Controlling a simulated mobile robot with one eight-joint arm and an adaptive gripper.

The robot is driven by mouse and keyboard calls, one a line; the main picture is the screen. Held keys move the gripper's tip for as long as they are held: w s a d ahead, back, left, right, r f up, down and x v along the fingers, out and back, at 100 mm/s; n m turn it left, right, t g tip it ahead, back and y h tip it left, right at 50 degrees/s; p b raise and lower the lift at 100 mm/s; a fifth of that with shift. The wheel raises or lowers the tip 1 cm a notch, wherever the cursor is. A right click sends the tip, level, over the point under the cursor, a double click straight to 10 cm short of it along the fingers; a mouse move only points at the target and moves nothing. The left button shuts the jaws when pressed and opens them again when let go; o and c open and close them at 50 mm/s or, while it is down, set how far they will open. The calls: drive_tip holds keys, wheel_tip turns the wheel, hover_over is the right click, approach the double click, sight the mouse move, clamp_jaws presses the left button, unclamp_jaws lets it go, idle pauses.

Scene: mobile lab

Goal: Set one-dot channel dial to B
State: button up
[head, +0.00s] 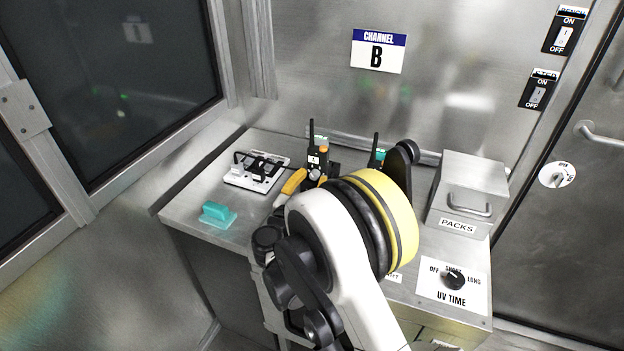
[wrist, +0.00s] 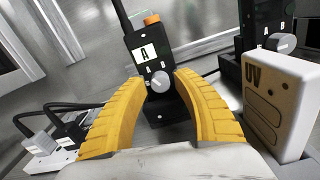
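A black handheld radio (wrist: 160,112) with an antenna, an orange button and a white label marked A stands upright ahead in the wrist view. Its grey channel dial (wrist: 157,81) sits below the label, with small letters around it. In the head view this radio (head: 312,157) stands on the counter, partly hidden by my arm. My gripper (wrist: 161,78) has its yellow fingers apart, one on each side of the dial; I cannot tell whether they touch it. A second black radio (wrist: 258,70) with its own dial stands to the right. A wall sign (head: 378,52) reads "CHANNEL B".
A cream UV box (wrist: 284,100) stands close to the right finger. White and black plugs with cables (head: 256,170) lie left of the radio. A teal block (head: 217,213) sits near the counter's left front edge. A metal PACKS box (head: 467,190) and UV TIME dial (head: 454,280) are at right.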

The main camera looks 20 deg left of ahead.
drive_tip(key=shift+s, duration=0.1)
clamp_jaws()
drive_tip(key=m, duration=0.2)
drive_tip(key=shift+m, duration=0.3)
drive_tip(key=shift+o, duration=2.1)
unclamp_jaws()
drive_tip(key=s, duration=1.1)
drive_tip(key=shift+s+a, duration=0.4)
